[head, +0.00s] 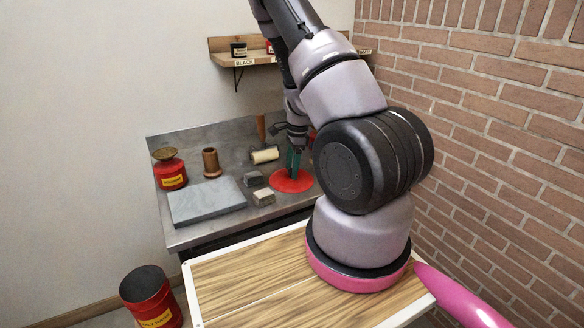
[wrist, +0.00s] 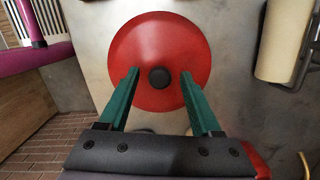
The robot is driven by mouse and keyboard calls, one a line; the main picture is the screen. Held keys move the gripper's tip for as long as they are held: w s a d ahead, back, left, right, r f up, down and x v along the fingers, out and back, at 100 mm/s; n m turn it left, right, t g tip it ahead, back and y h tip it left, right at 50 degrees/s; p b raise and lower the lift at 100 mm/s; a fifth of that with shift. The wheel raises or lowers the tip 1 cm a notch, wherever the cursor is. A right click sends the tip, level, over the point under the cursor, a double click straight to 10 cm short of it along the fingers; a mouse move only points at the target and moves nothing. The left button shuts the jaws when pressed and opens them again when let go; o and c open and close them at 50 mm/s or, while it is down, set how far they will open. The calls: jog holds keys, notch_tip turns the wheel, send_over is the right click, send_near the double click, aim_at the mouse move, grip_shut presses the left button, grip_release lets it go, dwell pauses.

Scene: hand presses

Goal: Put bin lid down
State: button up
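The bin lid (head: 291,181) is a round red disc with a small black knob. It lies flat on the grey metal bench at its right side, and it fills the middle of the wrist view (wrist: 159,45). My gripper (head: 292,170) is over the lid. In the wrist view its green fingers (wrist: 160,73) are spread on either side of the black knob with gaps to it, holding nothing. A red bin (head: 150,304) with a yellow label and an open dark top stands on the floor at the lower left.
The bench (head: 187,236) also holds a grey stone slab (head: 206,200), a red can (head: 170,171), a wooden cylinder (head: 211,163), small blocks (head: 263,197) and a cream roller (head: 264,154). A brick wall (head: 510,150) is at right. A shelf (head: 226,58) hangs above.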

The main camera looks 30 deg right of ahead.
jog(key=shift+r, duration=0.1)
jog(key=s+a+r+n+t+y, duration=0.1)
jog(key=a+r+n, duration=0.1)
jog(key=r, duration=0.9)
jog(key=s+a+r+n+t+y, duration=0.1)
jog(key=a+r+n, duration=0.15)
jog(key=r, duration=0.85)
jog(key=s+a+r+n+t, duration=0.1)
jog(key=s+a+r+n, duration=0.2)
jog(key=s+r, duration=0.3)
jog(key=s+a+r+n+t+h, duration=0.1)
jog(key=s+a+r+n+t, duration=0.1)
jog(key=r, duration=0.5)
jog(key=s+a+r+n+t, duration=0.2)
jog(key=s+a+r+n, duration=0.2)
jog(key=s, duration=0.5)
notch_tip(320, 180, up, 3)
jog(key=shift+s+r+n, duration=0.1)
jog(key=shift+s+n, duration=0.2)
jog(key=shift+n, duration=0.85)
